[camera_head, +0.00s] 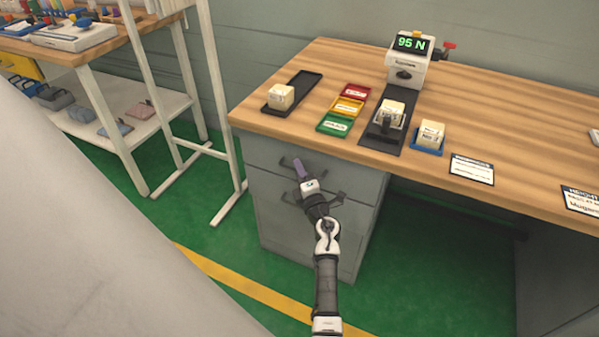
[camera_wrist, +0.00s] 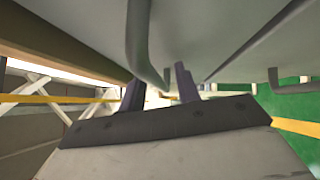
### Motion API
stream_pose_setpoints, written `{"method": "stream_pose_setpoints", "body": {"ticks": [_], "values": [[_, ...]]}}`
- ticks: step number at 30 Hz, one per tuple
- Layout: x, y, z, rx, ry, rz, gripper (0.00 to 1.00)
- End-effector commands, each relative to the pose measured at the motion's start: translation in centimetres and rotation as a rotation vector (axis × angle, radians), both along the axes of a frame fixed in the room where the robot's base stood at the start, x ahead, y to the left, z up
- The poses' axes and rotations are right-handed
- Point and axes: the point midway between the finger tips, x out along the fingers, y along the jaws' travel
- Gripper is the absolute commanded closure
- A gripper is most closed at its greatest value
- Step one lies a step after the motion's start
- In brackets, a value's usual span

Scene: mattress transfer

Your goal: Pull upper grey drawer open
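The grey drawer unit stands under the wooden worktop, and its upper grey drawer (camera_head: 262,160) appears shut. My gripper (camera_head: 298,167) is at the front of this drawer, by its dark bar handle, which my gripper partly hides. In the wrist view my gripper's two purple-grey fingers (camera_wrist: 160,88) are apart. The grey handle (camera_wrist: 139,40) runs down toward the gap between them. I cannot tell whether either finger touches it. The drawer front (camera_wrist: 215,30) fills the upper part of that view.
A lower drawer (camera_head: 290,225) is below, on green floor with a yellow line. The worktop (camera_head: 500,115) carries a force gauge (camera_head: 408,62), a black tray (camera_head: 293,92), coloured cards and pale blocks. A white-framed rack (camera_head: 215,100) stands to the left.

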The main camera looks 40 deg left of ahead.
Motion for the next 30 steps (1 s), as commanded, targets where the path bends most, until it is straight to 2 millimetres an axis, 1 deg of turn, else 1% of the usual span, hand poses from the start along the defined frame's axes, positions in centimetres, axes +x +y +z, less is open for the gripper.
{"method": "stream_pose_setpoints", "body": {"ticks": [7, 12, 14, 15, 30], "values": [[0.02, 0.06, 0.03, 0.0, 0.0, 0.0, 0.68], [0.01, 0.05, 0.03, 0.0, 0.0, 0.0, 0.9], [0.01, 0.05, 0.02, 0.0, 0.0, 0.0, 0.98], [0.01, 0.05, 0.03, 0.0, 0.0, 0.0, 1.0], [-0.01, 0.03, 0.05, 0.0, 0.001, 0.001, 1.0]]}}
